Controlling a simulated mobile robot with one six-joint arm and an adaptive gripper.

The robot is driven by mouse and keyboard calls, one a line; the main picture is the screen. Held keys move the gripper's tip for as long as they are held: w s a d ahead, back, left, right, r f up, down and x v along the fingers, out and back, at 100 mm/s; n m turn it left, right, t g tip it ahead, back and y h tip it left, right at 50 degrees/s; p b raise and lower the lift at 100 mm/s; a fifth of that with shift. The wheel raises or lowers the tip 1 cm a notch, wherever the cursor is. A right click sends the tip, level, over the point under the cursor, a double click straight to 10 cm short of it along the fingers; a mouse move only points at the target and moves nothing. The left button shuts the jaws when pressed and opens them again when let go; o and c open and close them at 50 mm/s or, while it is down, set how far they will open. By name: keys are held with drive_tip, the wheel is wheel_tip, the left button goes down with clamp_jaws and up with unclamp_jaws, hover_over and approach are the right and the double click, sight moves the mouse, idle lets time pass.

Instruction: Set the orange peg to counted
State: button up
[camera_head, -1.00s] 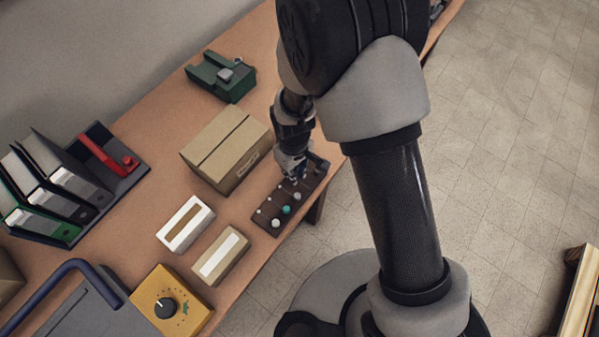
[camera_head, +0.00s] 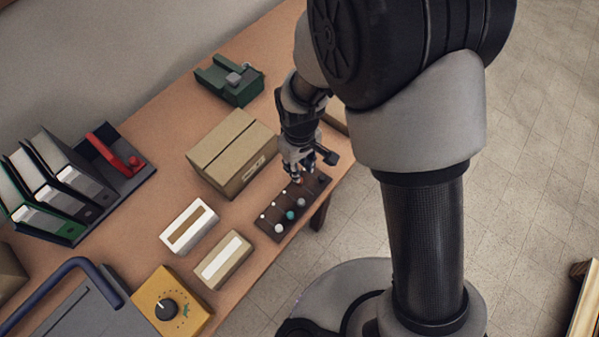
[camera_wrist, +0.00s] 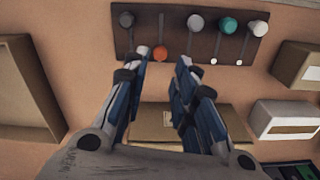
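A dark brown peg board (camera_wrist: 180,40) lies near the table edge; it also shows in the head view (camera_head: 268,227). Its round pegs stand in separate slots. The orange peg (camera_wrist: 160,54) sits at the gripper-side end of its slot. The grey (camera_wrist: 195,22), teal (camera_wrist: 228,26) and pale (camera_wrist: 260,28) pegs sit at the opposite ends of theirs, like the dark grey peg (camera_wrist: 126,19). My gripper (camera_wrist: 165,58) is open and empty. In the wrist view, the orange peg appears between its fingertips, nearer the left one; contact cannot be told. No readable "counted" label shows.
A cardboard box (camera_head: 232,150) stands close behind the board. A white box (camera_head: 188,226) and a tan box (camera_head: 222,258) lie to its left. A yellow dial box (camera_head: 172,302), binders (camera_head: 55,190) and a green device (camera_head: 229,82) stand farther off.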

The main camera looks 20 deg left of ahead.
wheel_tip(320, 180, up, 6)
drive_tip(key=shift+f, duration=0.15)
idle(0.6)
